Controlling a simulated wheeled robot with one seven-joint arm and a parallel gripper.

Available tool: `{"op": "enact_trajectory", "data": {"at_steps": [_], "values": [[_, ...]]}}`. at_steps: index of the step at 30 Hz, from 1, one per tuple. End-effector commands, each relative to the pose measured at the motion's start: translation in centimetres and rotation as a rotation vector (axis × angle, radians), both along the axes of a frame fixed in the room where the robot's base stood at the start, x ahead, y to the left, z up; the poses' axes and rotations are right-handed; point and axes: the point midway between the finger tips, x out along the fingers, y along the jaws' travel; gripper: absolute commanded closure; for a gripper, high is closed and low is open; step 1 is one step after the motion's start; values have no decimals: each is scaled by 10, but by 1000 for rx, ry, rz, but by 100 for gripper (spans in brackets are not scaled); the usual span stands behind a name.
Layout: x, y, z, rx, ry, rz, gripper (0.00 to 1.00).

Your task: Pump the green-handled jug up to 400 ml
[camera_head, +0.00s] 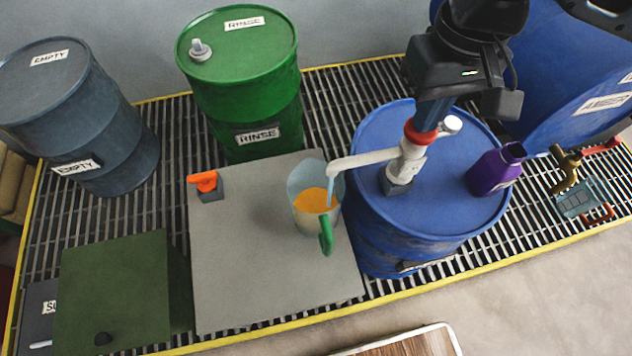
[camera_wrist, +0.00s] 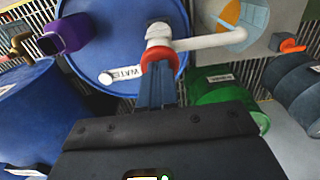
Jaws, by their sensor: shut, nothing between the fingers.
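The clear jug (camera_head: 303,182) with a green handle (camera_head: 327,238) stands on the grey platform, holding orange liquid (camera_head: 316,201). Its markings are too small to read. In the wrist view my fingertips (camera_wrist: 158,72) meet that collar (camera_wrist: 157,54).
A purple container (camera_head: 495,170) stands on the blue drum right of the pump. An orange-handled valve (camera_head: 204,182) sits on the platform (camera_head: 240,270). A green RINSE drum (camera_head: 240,65) and an EMPTY drum (camera_head: 75,110) stand behind. A large blue drum (camera_head: 560,85) lies at right.

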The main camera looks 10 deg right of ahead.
Motion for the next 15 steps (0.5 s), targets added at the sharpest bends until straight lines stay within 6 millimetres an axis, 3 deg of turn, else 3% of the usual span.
{"op": "enact_trajectory", "data": {"at_steps": [9, 15], "values": [[0, 0, -14, -1, 2, -1, 100], [0, 0, -11, -1, 2, 0, 100]]}}
